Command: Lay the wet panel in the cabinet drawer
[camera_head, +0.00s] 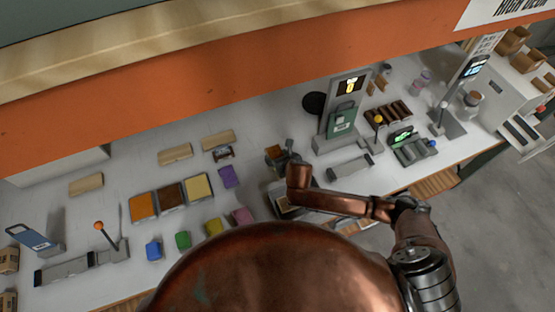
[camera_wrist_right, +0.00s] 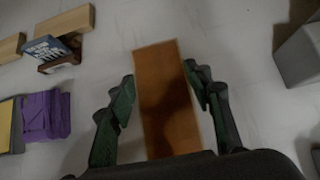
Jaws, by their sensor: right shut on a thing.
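An orange-brown panel (camera_wrist_right: 168,98) fills the middle of the right wrist view, between the dark green fingers of my right gripper (camera_wrist_right: 160,105). My right gripper (camera_head: 288,158) is shut on it above the white counter. In the head view the panel (camera_head: 274,151) shows small at the gripper's tip. My left gripper is not in view.
Orange (camera_head: 143,207), brown (camera_head: 171,195) and yellow (camera_head: 198,187) squares lie left on the counter (camera_head: 120,180). Purple cloth (camera_head: 229,177) and several coloured items lie near them. A stand with a green device (camera_head: 341,120) rises right of the gripper. An orange beam (camera_head: 200,80) crosses above.

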